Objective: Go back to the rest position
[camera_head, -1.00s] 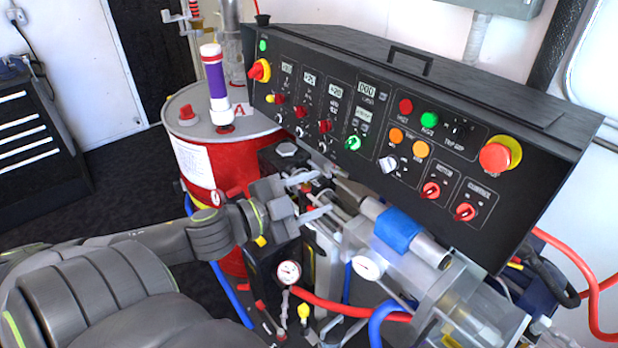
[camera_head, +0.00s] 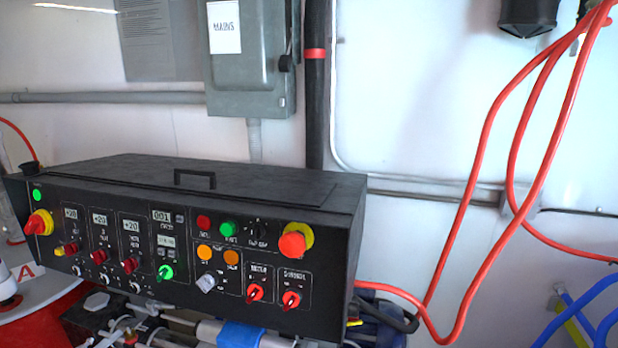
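The black control panel (camera_head: 190,170) fills the lower left of the head view, with its displays, knobs and buttons facing me. A green-lit knob (camera_head: 165,272) and a red stop button on a yellow ring (camera_head: 293,243) show on it. Pale grey metal parts (camera_head: 118,326) lie at the bottom edge below the panel. Some may be my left gripper's fingertips, but I cannot tell whether they are open or shut. The rest of my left arm is out of the picture. My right gripper is not in view.
A grey electrical box marked MAINS (camera_head: 250,75) hangs on the white wall. Red hoses (camera_head: 480,200) hang at the right, with blue hoses (camera_head: 580,305) at the lower right. A red drum (camera_head: 45,325) is partly visible at lower left.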

